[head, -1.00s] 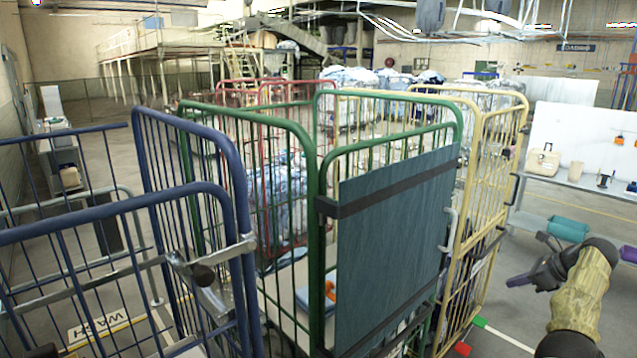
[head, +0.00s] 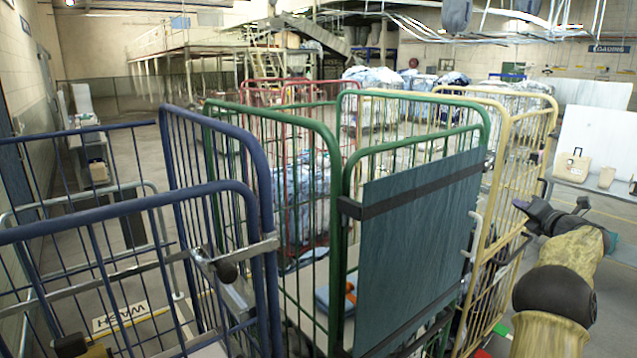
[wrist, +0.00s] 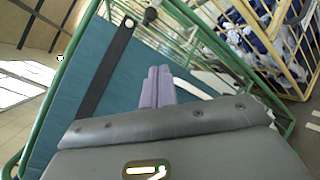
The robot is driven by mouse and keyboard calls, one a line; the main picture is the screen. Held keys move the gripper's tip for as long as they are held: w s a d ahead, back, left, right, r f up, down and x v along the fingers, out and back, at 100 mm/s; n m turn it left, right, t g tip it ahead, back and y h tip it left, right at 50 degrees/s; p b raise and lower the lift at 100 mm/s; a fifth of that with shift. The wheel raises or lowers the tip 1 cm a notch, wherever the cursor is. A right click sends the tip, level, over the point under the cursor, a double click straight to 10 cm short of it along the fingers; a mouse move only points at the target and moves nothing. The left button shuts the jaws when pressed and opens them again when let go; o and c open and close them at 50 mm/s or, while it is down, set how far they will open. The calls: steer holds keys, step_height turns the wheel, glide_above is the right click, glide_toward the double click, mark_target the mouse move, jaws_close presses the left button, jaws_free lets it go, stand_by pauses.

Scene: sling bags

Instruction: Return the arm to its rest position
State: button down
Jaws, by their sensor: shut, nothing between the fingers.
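My gripper (head: 522,205) is at the right of the head view, beside the yellow cage trolley (head: 508,200). Its purple fingers are together in the wrist view (wrist: 158,88), with nothing between them. My arm, in a tan sleeve with dark joints, rises from the lower right of the head view. In the wrist view the fingers point toward the teal panel (wrist: 140,65) with its dark strap, on the green cage. Whether the fingers touch the panel cannot be told.
The green cage trolley (head: 340,180) carries the teal panel and holds blue cloth and an orange item. A blue cage (head: 215,200) stands at left, a red cage (head: 290,85) behind. A shelf with a tan case (head: 572,165) is at far right. Floor beyond the cages is partly clear.

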steer(key=s+a+f+m+g+h, duration=0.1)
steer(key=s+a+f+m+g, duration=0.2)
steer(key=a+m, duration=0.4)
steer(key=s+a+f+m+g+h, duration=0.1)
steer(key=s+a+f+m+h, duration=0.2)
steer(key=a+m, duration=0.5)
steer(key=s+a+f+m+g, duration=0.2)
steer(key=s+a+f+m, duration=0.1)
steer(key=a+f+m, duration=0.3)
steer(key=s+a+f+m+g+y, duration=0.1)
steer(key=s+a+f+m+g, duration=0.2)
steer(key=s+a, duration=0.8)
steer(key=s+a+f+m+g+y, duration=0.2)
steer(key=s+a+f, duration=0.6)
steer(key=s, duration=0.8)
steer(key=a+m+g, duration=0.2)
steer(key=a+g, duration=0.1)
steer(key=shift+g, duration=0.4)
steer(key=shift+a, duration=0.1)
steer(key=shift+w, duration=0.1)
